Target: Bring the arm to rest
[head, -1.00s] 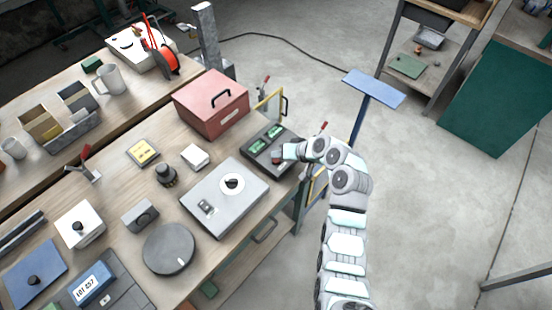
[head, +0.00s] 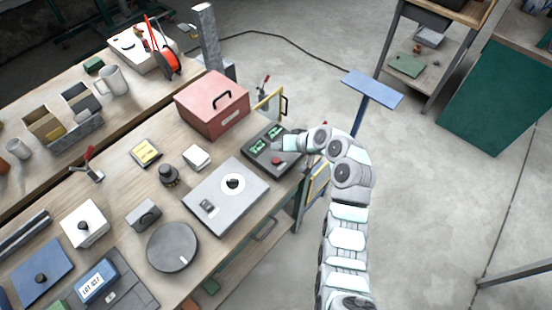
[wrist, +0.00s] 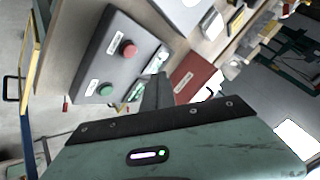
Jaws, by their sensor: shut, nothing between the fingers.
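My arm reaches in from the lower right of the head view, bent over the bench's right edge. My gripper (head: 277,147) is over the dark control box (head: 258,164). In the wrist view the narrow dark fingers (wrist: 158,90) are together with nothing between them. The control box (wrist: 90,62) also shows there, with a red button (wrist: 128,49) and a green button (wrist: 106,89) beside the fingers. The fingers overlap the box's lower right side in that view; I cannot tell how far above it they are.
A red box (head: 212,104) stands behind the control box, and a grey flat unit (head: 225,198) lies in front of it. A yellow-edged frame (head: 270,104) and a blue-topped stand (head: 373,88) are near the bench end. Open floor (head: 440,210) lies to the right.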

